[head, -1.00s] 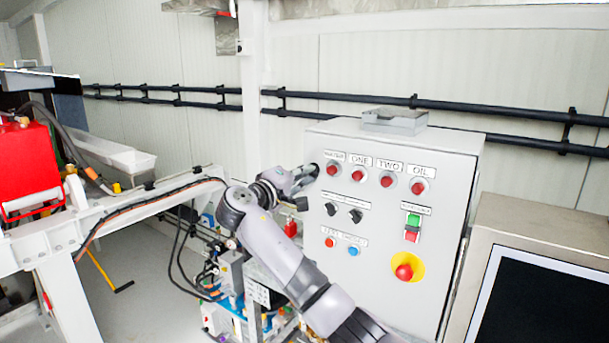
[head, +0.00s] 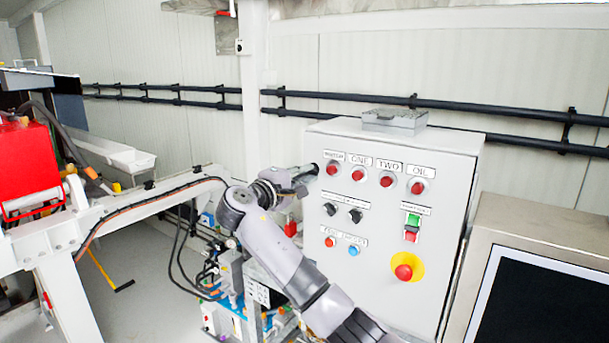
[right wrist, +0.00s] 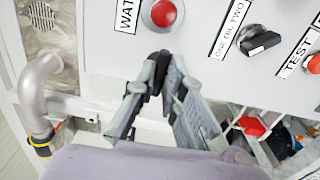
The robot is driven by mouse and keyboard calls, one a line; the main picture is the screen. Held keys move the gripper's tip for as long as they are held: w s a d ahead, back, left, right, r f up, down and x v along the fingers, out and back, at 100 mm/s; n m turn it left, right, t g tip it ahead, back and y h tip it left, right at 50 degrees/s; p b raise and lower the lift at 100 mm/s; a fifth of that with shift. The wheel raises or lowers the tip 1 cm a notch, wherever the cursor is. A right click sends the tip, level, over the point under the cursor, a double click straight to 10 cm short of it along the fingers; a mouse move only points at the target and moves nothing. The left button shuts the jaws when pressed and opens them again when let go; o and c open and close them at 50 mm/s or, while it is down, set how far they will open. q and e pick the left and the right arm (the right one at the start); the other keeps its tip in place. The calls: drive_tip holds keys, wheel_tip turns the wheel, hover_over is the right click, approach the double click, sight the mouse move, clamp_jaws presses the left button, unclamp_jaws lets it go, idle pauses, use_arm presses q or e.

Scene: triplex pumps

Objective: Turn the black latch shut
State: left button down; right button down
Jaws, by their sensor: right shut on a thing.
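My right gripper (head: 314,171) is at the upper left edge of the grey control cabinet (head: 385,240). In the right wrist view, its fingers (right wrist: 158,68) come together at the cabinet's edge, below a red lamp. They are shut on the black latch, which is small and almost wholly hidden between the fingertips. How far the latch is turned cannot be told. My left gripper is not in view.
The cabinet front carries red lamps (head: 419,187), black selector knobs (head: 355,215) and a red emergency button (head: 403,272). A screen (head: 540,300) stands at the right. Hoses and pump parts (head: 240,285) lie below my right arm.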

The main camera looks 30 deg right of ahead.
drive_tip(key=c, duration=1.7)
unclamp_jaws()
drive_tip(key=shift+a, duration=0.15)
drive_tip(key=v, duration=1.1)
drive_tip(key=shift+s+a+f, duration=0.1)
drive_tip(key=shift+s+a, duration=0.05)
drive_tip(key=shift+a, duration=0.2)
